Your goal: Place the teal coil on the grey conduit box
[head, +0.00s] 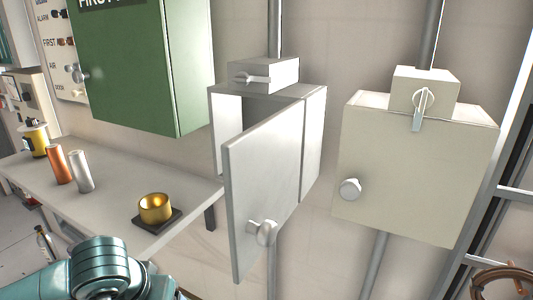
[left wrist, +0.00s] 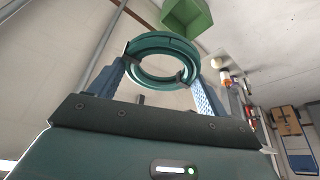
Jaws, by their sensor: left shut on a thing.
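The teal coil (left wrist: 163,43) is a thick ring seen in the left wrist view. My left gripper (left wrist: 160,68) is shut on it, with a blue finger at each side of the ring. The coil and the gripper fingers do not show in the head view. The grey conduit box (head: 313,150) hangs on the wall at the centre of the head view, with its door (head: 265,180) swung open. A smaller grey switch box (head: 264,75) with a lever sits on top of it. My right gripper is in neither view.
A beige box (head: 410,170) with a knob and lever switch hangs to the right. A green cabinet (head: 145,60) hangs to the left. The shelf (head: 110,190) below holds a brass cup (head: 155,208) on a dark pad, copper (head: 62,165) and silver (head: 82,172) cylinders, and a yellow can (head: 36,141).

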